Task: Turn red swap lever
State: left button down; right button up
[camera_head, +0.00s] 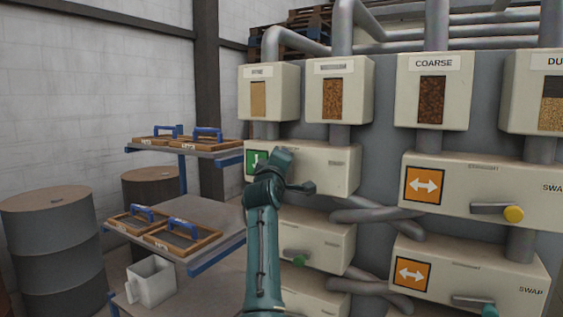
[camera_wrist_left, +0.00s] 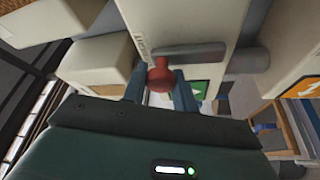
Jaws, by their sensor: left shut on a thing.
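The red swap lever shows in the left wrist view as a red knob (camera_wrist_left: 160,72) on a grey bar (camera_wrist_left: 190,51), mounted on a cream swap box. My left gripper (camera_wrist_left: 159,85) has one dark finger on each side of the knob and is shut on it. In the head view my teal left arm reaches up to the upper left cream box (camera_head: 338,172) with a green arrow sign (camera_head: 254,158). The wrist hides the lever and the fingertips there. My right gripper is in neither view.
Other levers have a yellow knob (camera_head: 513,214), a green knob (camera_head: 299,260) and a teal knob (camera_head: 489,311). Grey pipes link the boxes. At left stand a shelf (camera_head: 207,150) with framed trays, a white jug (camera_head: 151,283) and drums (camera_head: 55,245).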

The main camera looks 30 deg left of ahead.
pick_arm(q)
jog(key=shift+r, duration=0.1)
jog(key=c, duration=1.1)
grip_release()
jog(key=shift+c, duration=0.2)
jog(key=shift+o, duration=0.2)
jog(key=shift+w, duration=0.1)
jog(key=b+v, duration=0.3)
jog(key=v, duration=1)
jog(key=shift+b, duration=0.4)
